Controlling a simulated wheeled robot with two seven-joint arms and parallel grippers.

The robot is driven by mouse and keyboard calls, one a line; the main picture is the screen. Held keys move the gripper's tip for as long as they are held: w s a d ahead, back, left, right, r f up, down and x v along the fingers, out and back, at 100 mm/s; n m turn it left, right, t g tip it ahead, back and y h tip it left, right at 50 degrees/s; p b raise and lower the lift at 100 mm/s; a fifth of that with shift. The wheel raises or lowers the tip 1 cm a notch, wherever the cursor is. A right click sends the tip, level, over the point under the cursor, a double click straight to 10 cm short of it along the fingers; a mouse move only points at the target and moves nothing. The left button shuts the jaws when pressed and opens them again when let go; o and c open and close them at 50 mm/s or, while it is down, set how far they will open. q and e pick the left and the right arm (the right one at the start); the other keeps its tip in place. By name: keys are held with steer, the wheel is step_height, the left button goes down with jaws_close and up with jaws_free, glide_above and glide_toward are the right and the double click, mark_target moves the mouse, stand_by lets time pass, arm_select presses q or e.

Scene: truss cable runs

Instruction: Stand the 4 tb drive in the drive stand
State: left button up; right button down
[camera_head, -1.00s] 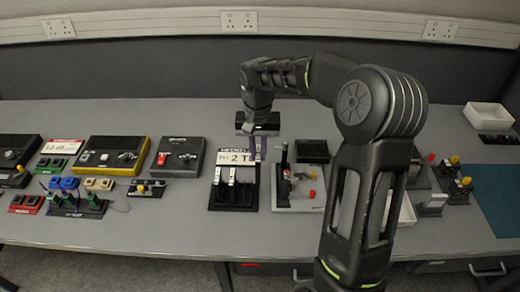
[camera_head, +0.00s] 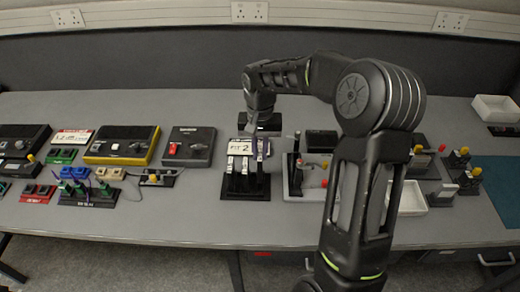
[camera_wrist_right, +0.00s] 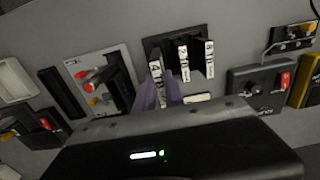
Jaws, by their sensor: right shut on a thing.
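The black drive stand (camera_head: 246,214) sits in the middle of the bench. Two white-labelled drives stand in it, and the 2 TB drive (camera_wrist_right: 183,60) is the middle one in the right wrist view. My right gripper (camera_head: 261,150) is above the stand's right side, pointing down. Its purple fingers (camera_wrist_right: 161,92) are shut on the 4 TB drive (camera_wrist_right: 156,68). The 4 TB drive is upright, in line with the other drives at the stand's end slot. I cannot tell whether its base is seated. My left gripper is not in view.
A grey tray (camera_head: 296,187) with a dark post and red-tipped parts is close to the stand's right. Boxes with switches, such as the yellow-edged one (camera_head: 122,158), fill the left. Bench in front is clear.

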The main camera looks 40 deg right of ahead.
steer(key=shift+f+b, duration=0.5)
steer(key=shift+f, duration=0.55)
steer(key=shift+f, duration=0.15)
stand_by(0.6)
steer(key=shift+f+b, duration=0.45)
steer(key=shift+b, duration=0.1)
steer(key=shift+f, duration=0.15)
steer(key=shift+f+b, duration=0.45)
steer(key=shift+f, duration=0.15)
stand_by(0.5)
steer(key=shift+f+b, duration=0.45)
